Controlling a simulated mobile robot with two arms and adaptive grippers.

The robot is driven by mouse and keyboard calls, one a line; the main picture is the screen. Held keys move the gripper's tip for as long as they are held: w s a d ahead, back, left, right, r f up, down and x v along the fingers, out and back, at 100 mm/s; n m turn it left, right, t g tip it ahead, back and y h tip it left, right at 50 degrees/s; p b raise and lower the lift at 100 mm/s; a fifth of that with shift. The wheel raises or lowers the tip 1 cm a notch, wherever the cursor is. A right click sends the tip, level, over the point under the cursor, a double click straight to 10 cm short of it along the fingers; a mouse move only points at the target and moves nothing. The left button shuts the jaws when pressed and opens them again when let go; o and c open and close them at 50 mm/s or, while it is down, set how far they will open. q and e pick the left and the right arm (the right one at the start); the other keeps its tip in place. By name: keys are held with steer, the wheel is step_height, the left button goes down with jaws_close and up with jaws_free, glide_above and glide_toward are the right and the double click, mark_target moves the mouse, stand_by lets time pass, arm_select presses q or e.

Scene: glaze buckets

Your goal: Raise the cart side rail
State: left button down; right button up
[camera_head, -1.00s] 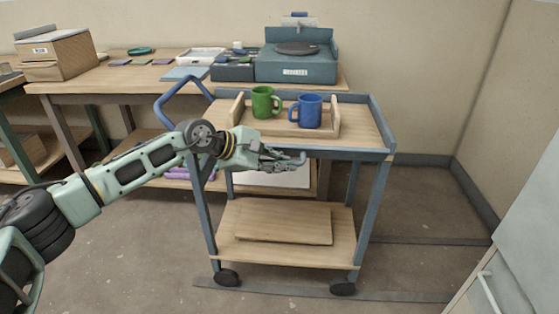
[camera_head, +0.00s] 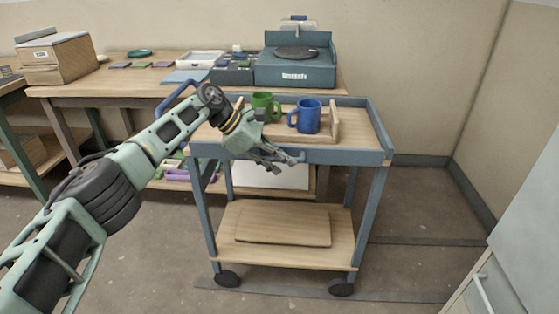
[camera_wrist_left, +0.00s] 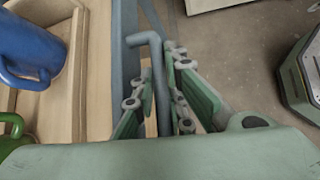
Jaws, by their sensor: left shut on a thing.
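The blue-grey cart (camera_head: 365,215) stands in the middle of the head view. A blue-grey band runs along its front top edge (camera_head: 345,157); I cannot tell clearly whether this is the side rail or the fixed edge. My left gripper (camera_head: 278,156) is at the front edge, its fingers slanting down to the right. It is shut on a bent blue-grey rod. In the left wrist view the rod (camera_wrist_left: 158,85) passes between the two fingers, beside the long edge strip (camera_wrist_left: 126,70). My right gripper is not in view.
A wooden tray (camera_head: 335,120) with a green mug (camera_head: 262,103) and a blue mug (camera_head: 308,116) stands on the cart top, close behind my gripper. A board (camera_head: 283,226) lies on the lower shelf. A workbench stands behind; the floor at right is clear.

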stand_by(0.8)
arm_select(q)
steer(key=c, duration=2)
jaws_free()
steer(key=shift+w+f, duration=0.1)
steer(key=shift+c, duration=0.2)
steer(key=v, duration=1.2)
steer(key=shift+w, duration=0.15)
